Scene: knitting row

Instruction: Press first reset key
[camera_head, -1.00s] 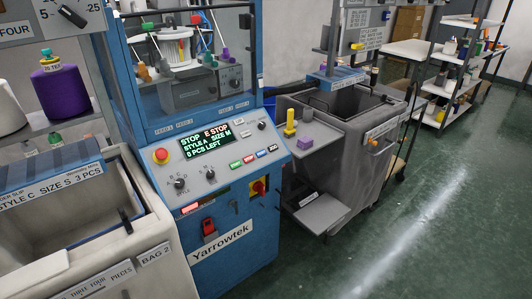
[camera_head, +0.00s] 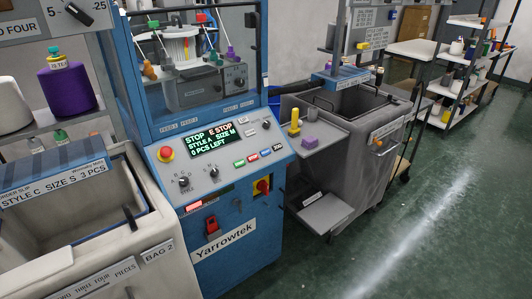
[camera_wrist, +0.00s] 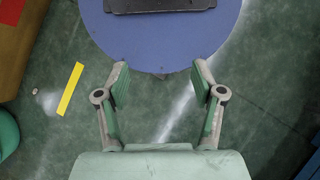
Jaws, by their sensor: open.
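The blue Yarrowtek machine (camera_head: 235,262) stands in the middle of the head view. Its sloped panel carries a lit display (camera_head: 212,140) reading STOP, E STOP, STYLE A, SIZE M, 0 PCS LEFT. Below the display is a row of small keys: green (camera_head: 239,163), red (camera_head: 252,157), blue (camera_head: 265,153) and black (camera_head: 278,148). Their lettering is too small to read surely, so I cannot tell which is reset. My gripper (camera_wrist: 161,72) is open and empty in the wrist view, above the green floor and away from the panel. It is not in the head view.
A red emergency button (camera_head: 166,153) sits at the panel's left, and a red-yellow switch (camera_head: 263,186) lower right. A cream bin (camera_head: 160,225) stands left of the machine, a grey bin (camera_head: 345,160) right. The wrist view shows a round blue surface (camera_wrist: 165,40) and a yellow floor strip (camera_wrist: 70,89).

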